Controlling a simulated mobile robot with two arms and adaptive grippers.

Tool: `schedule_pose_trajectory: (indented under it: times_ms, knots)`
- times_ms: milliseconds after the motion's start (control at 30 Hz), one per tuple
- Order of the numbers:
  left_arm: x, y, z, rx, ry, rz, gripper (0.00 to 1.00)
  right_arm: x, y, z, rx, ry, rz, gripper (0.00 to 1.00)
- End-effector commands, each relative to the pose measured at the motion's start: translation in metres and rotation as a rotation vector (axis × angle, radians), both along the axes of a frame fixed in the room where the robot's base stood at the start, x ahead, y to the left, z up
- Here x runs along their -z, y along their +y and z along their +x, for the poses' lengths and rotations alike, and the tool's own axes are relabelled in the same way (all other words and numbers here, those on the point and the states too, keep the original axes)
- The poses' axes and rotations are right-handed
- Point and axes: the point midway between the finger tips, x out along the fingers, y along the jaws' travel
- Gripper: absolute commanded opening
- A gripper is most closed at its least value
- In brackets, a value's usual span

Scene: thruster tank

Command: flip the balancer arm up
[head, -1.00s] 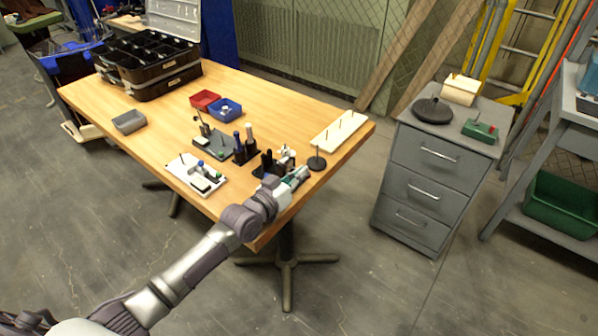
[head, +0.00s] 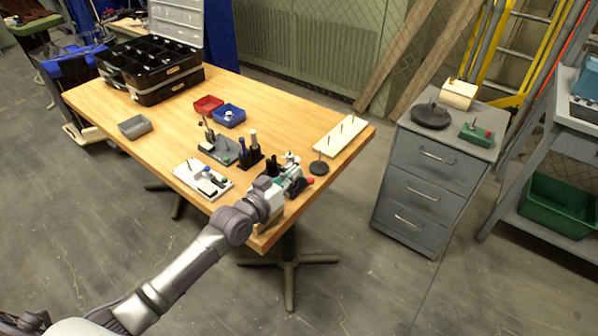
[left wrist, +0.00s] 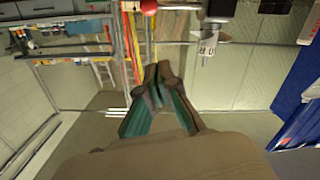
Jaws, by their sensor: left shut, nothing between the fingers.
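My left gripper (head: 293,176) is at the near right corner of the wooden table, beside a small dark device with a red knob (head: 309,181). In the left wrist view my left gripper's fingers (left wrist: 157,88) meet at the tips, with nothing between them. A red ball (left wrist: 148,7) and a dark block with a pale marked plate (left wrist: 208,42) show beyond the fingertips at the top. I cannot tell for sure which part is the balancer arm; my gripper and wrist hide part of the device in the head view. My right gripper is not in view.
A black bottle stand (head: 248,160), a white fixture board (head: 203,180) and a round black stand (head: 318,167) are close by on the table (head: 150,140). A white pegged board (head: 341,136) lies at the right edge. A grey drawer cabinet (head: 425,190) stands right of the table.

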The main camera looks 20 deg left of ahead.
Motion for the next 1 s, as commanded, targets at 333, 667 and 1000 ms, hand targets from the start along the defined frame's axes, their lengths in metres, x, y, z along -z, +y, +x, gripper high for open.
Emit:
schedule_pose_trajectory:
  times_ms: [333, 667, 1000]
  knots:
    - [0.0, 0.022, -0.061, 0.0, 0.0, 0.0, 0.0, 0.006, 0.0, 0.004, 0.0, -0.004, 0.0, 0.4]
    - [-0.002, 0.026, -0.07, 0.0, -0.002, -0.001, 0.0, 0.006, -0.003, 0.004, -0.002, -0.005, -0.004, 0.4]
    - [-0.002, 0.025, -0.07, 0.001, 0.0, 0.0, 0.0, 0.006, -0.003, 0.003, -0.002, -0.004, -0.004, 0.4]
